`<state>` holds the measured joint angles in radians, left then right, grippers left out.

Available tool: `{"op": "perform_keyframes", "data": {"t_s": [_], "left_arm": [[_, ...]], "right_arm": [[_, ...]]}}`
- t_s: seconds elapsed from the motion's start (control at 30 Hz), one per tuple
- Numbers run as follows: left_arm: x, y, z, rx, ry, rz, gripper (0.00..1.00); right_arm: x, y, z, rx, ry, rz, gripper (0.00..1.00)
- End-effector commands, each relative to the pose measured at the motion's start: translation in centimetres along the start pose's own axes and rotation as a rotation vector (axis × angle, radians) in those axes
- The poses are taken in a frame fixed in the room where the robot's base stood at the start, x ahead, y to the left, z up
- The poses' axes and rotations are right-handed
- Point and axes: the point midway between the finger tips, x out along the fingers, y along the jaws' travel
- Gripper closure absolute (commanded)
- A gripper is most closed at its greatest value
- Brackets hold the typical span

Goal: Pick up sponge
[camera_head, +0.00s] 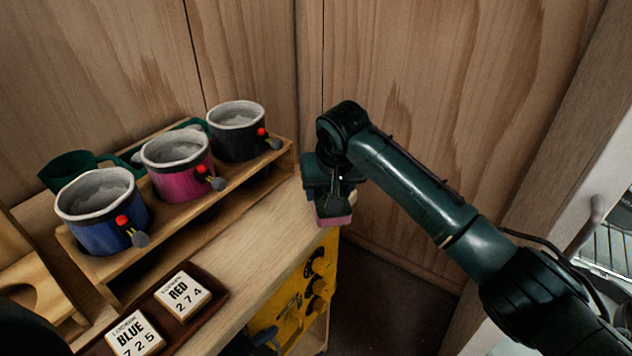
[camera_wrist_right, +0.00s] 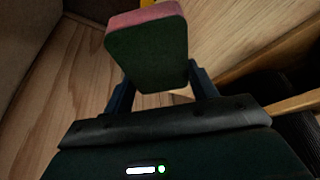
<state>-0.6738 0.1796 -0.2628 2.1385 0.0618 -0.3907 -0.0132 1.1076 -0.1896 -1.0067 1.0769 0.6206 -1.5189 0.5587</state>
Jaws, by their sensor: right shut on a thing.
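The sponge (camera_head: 333,219) shows in the head view as a small pink and dark block under my right gripper (camera_head: 332,200), beside the right end of the wooden counter. In the right wrist view the sponge (camera_wrist_right: 147,50) has a dark green face and a pink edge. It sits between the two fingers of my right gripper (camera_wrist_right: 160,90), which is shut on it. Whether the sponge touches any surface cannot be told. My left gripper is not in view.
A wooden rack (camera_head: 207,208) holds a blue chalk bag (camera_head: 97,224), a pink one (camera_head: 170,182) and a black one (camera_head: 240,143). A brown tray (camera_head: 213,309) holds two labelled tiles. A yellow panel (camera_head: 285,312) with knobs is below the counter. A wooden wall stands close behind.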

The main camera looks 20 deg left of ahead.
Motion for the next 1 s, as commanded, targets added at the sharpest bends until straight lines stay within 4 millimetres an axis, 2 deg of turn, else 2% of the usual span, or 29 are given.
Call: {"op": "perform_keyframes", "data": {"t_s": [0.7,1.0], "left_arm": [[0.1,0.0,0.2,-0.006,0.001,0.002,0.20],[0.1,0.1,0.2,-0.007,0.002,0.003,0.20]], "right_arm": [[-2.9,7.6,7.0,0.002,0.001,0.001,0.67],[-3.4,8.7,8.1,0.000,0.001,0.000,0.67]]}}
